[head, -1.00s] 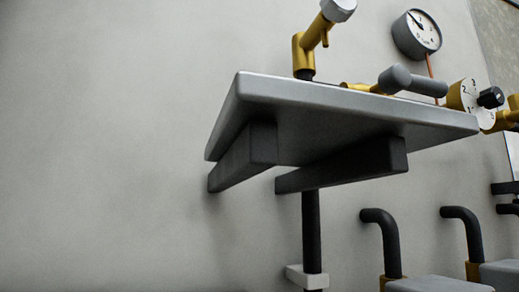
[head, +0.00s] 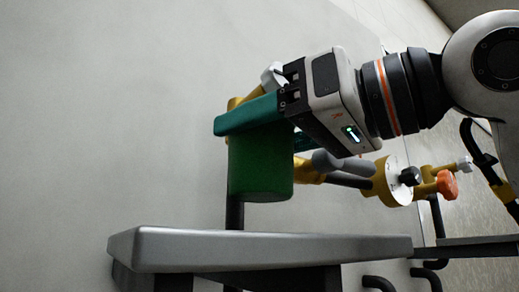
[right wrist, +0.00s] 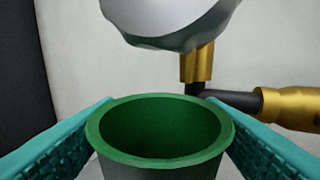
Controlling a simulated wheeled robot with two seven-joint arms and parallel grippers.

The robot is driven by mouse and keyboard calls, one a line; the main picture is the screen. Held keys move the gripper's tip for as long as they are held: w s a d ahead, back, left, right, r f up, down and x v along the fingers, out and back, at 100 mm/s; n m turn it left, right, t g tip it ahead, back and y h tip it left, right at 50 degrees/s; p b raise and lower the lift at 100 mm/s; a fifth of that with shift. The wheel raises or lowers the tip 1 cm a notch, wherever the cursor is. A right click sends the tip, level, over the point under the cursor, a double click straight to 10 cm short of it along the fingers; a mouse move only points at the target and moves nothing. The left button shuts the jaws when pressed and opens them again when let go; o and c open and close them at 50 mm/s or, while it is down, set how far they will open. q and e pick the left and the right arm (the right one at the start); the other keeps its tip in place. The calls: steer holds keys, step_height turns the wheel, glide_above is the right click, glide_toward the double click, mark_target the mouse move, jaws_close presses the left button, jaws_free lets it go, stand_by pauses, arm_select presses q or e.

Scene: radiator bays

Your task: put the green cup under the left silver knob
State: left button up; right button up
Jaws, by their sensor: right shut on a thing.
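The green cup (head: 260,170) is upright between the teal fingers of my right gripper (head: 250,128), which is shut on it; its bottom looks a little above the shelf. In the right wrist view the cup's open rim (right wrist: 160,128) shows between both fingers (right wrist: 160,105). The left silver knob (head: 271,75) is partly hidden behind my right gripper. In the right wrist view the knob (right wrist: 168,18) shows above and beyond the cup, on a brass fitting. I cannot tell whether the cup is directly below it. My left gripper is not in view.
The grey shelf (head: 260,250) runs below the cup. Brass pipework with a white dial (head: 392,181), a black knob and an orange knob (head: 447,185) stands to the right, behind my right arm. The wall left of the cup is bare.

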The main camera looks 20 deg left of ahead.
mark_target(288, 163)
step_height(288, 163, down, 3)
steer(key=shift+w+a+f, duration=0.1)
steer(key=shift+a+f, duration=0.05)
steer(key=shift+f, duration=0.15)
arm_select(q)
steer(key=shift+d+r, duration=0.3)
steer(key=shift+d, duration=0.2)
arm_select(e)
steer(key=o, duration=1)
steer(key=shift+f, duration=0.1)
steer(key=shift+c, duration=0.2)
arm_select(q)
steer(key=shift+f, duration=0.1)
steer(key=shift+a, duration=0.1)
arm_select(e)
steer(key=b+v, duration=0.3)
steer(key=v, duration=0.8)
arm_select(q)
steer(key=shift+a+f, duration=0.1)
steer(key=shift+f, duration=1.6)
arm_select(e)
steer(key=shift+d, duration=0.55)
